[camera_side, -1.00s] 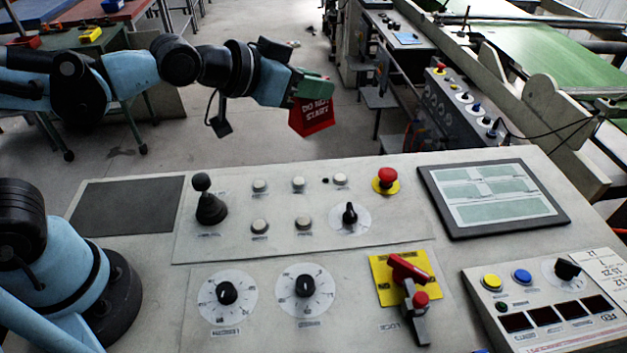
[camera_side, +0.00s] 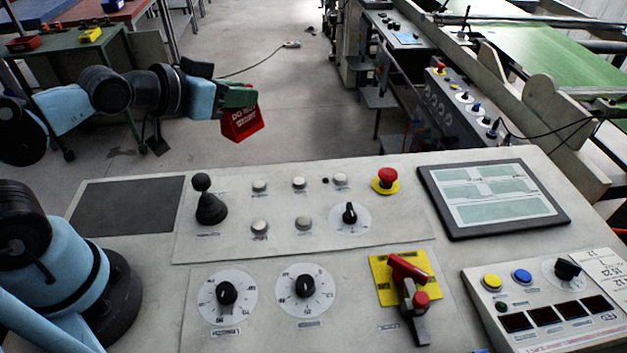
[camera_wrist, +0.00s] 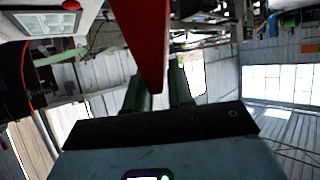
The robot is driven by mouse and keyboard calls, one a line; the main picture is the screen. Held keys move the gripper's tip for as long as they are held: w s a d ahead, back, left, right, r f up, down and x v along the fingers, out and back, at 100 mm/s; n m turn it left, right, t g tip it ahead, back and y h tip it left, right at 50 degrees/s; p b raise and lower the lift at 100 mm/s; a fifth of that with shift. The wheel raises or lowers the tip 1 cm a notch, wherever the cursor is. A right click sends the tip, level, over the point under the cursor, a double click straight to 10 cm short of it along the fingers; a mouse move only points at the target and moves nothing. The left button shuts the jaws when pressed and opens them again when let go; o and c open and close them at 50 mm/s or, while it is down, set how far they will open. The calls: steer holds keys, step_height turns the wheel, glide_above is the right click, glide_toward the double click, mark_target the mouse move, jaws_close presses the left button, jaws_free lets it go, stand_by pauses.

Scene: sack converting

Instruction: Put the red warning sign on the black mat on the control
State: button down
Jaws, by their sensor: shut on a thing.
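The red warning sign (camera_side: 241,123) with white lettering is held in the air beyond the far edge of the control panel. My gripper (camera_side: 240,97), with green fingers, is shut on its upper part in the side view. In the wrist view the sign (camera_wrist: 148,35) is a red shape seen nearly edge-on, between the green fingers (camera_wrist: 160,92). The black mat (camera_side: 128,206) lies flat and empty at the far left of the control panel. The sign is up and to the right of the mat in the picture, apart from it.
The control panel (camera_side: 250,185) carries a black joystick (camera_side: 208,205), a red emergency button (camera_side: 387,178), dials, and a red lever on a yellow plate (camera_side: 405,275). A dark-framed screen (camera_side: 493,198) lies at the right. Open floor shows behind the panel.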

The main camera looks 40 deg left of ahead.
steer(key=d+f+m+g+h, duration=0.1)
steer(key=d+m+h, duration=0.3)
steer(key=d, duration=1.2)
steer(key=d+f+m+g+h, duration=0.2)
steer(key=d+m+h, duration=0.2)
steer(key=d, duration=1.2)
steer(key=shift+d+g, duration=0.2)
steer(key=shift+g, duration=0.2)
steer(key=shift+w+f, duration=0.15)
steer(key=shift+w, duration=0.05)
steer(key=shift+w+a+f, duration=0.85)
steer(key=shift+w+f, duration=0.85)
steer(key=shift+f, duration=0.05)
steer(key=shift+w+a+f, duration=0.9)
steer(key=shift+w+f, duration=0.8)
steer(key=shift+f, duration=0.05)
steer(key=shift+w+a+f, duration=0.85)
steer(key=shift+w+f, duration=0.85)
steer(key=shift+f, duration=0.05)
steer(key=shift+f, duration=0.15)
steer(key=c, duration=1)
jaws_free()
